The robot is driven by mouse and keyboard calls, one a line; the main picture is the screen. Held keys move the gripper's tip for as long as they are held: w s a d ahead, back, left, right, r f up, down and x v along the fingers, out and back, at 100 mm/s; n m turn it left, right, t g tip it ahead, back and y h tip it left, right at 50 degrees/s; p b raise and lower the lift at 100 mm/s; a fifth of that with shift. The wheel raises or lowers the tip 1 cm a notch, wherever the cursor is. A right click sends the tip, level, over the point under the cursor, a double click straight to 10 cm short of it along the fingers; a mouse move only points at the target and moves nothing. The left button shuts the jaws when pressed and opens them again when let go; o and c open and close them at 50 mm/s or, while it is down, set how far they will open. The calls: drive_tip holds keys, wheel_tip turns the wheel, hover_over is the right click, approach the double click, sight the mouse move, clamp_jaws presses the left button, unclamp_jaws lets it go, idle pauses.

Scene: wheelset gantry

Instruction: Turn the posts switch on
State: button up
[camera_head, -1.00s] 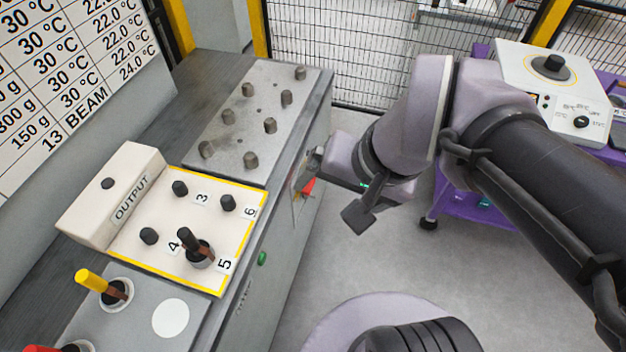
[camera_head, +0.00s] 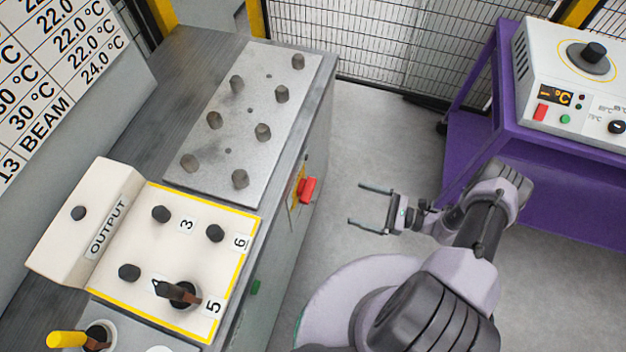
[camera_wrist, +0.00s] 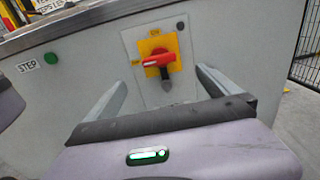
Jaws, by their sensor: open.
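A red rotary switch (camera_head: 307,189) on a yellow plate (camera_head: 295,194) sits on the side of the grey bench. In the wrist view the red switch (camera_wrist: 160,60) is seen from the front, its handle lying nearly level and pointing left. The yellow plate (camera_wrist: 152,44) carries small marks that I cannot read. My gripper (camera_head: 363,206) is open and empty. It points at the bench side, with a clear gap to the switch. In the wrist view its two fingers stand either side of the switch. A dark grey shape shows just below the handle.
A green button (camera_wrist: 51,58) beside a STEP label is left of the switch. The bench top holds a grey plate with several pegs (camera_head: 262,131) and a white OUTPUT panel (camera_head: 110,230). A purple cart (camera_head: 470,145) stands right.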

sight(309, 189)
drive_tip(key=b+x, duration=0.1)
drive_tip(key=x, duration=1.5)
drive_tip(key=shift+a, duration=0.35)
drive_tip(key=c, duration=2)
